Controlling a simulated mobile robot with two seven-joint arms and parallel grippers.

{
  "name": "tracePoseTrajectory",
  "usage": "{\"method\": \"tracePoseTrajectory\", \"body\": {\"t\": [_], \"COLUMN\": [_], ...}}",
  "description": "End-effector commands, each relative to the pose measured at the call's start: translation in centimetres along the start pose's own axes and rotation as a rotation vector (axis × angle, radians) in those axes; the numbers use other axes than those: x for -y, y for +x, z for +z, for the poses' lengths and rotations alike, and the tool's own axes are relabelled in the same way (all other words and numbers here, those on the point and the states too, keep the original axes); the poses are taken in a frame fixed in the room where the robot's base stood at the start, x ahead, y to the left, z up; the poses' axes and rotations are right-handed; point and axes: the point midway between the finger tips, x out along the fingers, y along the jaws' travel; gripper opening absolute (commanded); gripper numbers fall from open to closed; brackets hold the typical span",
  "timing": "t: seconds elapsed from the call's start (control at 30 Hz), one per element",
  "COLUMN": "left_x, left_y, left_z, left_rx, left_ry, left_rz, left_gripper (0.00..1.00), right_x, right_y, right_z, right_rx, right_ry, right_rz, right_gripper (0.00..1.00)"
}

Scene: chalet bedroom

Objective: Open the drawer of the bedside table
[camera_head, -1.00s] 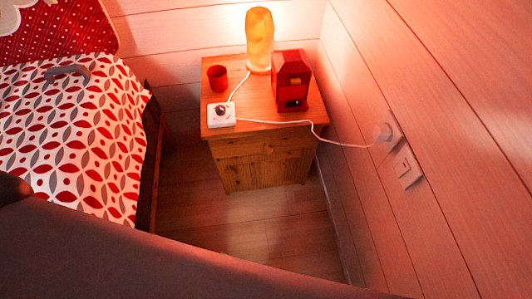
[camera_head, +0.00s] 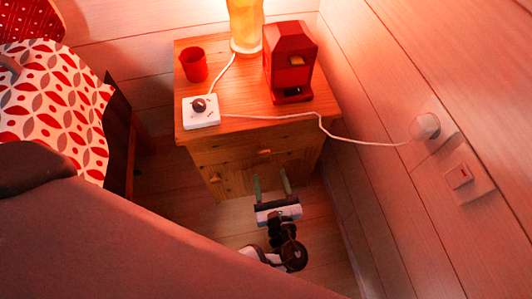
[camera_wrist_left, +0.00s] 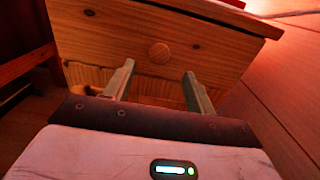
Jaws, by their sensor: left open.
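The wooden bedside table (camera_head: 240,128) stands against the wall in the head view. Its drawer (camera_head: 225,159) looks shut, with a small round knob (camera_head: 264,153) on its front. In the left wrist view the drawer front (camera_wrist_left: 100,45) faces the camera, and its knob (camera_wrist_left: 159,53) shows between and beyond the fingertips. My left gripper (camera_head: 269,174) is open and empty, just in front of and below the knob; its two fingers also show in the left wrist view (camera_wrist_left: 159,69). Whether the fingers touch the front is unclear. My right gripper is out of view.
On the table stand a lit lamp (camera_head: 245,28), a red cup (camera_head: 194,64), a red machine (camera_head: 290,58) and a white box (camera_head: 201,112) with a dark knob. A white cord (camera_head: 345,139) runs to the wall socket (camera_head: 426,125). The bed (camera_head: 50,100) is at left.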

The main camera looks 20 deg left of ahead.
Motion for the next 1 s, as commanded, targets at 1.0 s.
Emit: {"method": "tracePoseTrajectory", "body": {"t": [1.0], "left_x": [-0.1], "left_y": [7.9], "left_z": [-0.1], "left_rx": [-0.004], "left_ry": [-0.002], "left_rz": [0.002], "left_gripper": [0.55], "right_x": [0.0], "right_y": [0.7], "right_z": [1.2], "right_rx": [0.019], "right_ry": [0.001], "right_rz": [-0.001], "right_gripper": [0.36]}}
